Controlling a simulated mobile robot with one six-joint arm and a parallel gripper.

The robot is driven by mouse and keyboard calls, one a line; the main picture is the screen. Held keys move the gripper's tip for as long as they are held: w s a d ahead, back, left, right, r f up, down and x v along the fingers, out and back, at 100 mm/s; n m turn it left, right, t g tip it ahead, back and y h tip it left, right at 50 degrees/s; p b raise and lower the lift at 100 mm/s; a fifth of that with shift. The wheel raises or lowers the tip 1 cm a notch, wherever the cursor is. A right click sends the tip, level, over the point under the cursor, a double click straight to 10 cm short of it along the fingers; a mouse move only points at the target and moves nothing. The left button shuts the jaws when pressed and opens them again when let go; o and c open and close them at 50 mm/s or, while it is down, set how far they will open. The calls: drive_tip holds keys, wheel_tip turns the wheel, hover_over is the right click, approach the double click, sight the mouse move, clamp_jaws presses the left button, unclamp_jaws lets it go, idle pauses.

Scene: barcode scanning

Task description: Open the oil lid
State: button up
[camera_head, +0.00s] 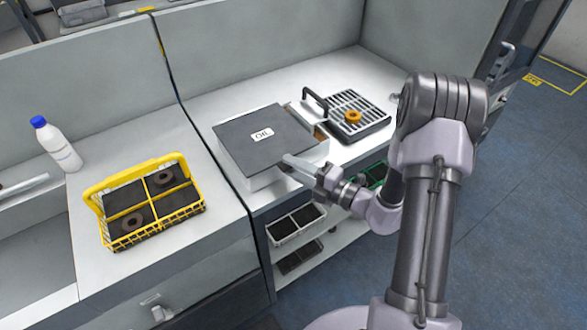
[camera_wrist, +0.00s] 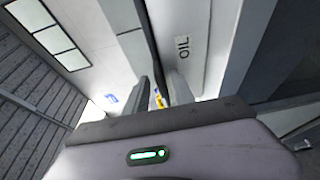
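The oil lid (camera_head: 245,120) is a flat dark grey panel with a white OIL label. It lies flat and closed over a white box (camera_head: 262,180) on the counter, in the middle of the head view.
A yellow basket (camera_head: 112,240) with dark round parts stands on the left counter, near a white bottle with a blue cap (camera_head: 58,145). A grated tray (camera_head: 372,128) with an orange-brown ring (camera_head: 352,117) is right of the lid. Black bins (camera_head: 297,222) sit on shelves below.

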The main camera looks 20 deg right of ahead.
clamp_jaws()
idle(1.4)
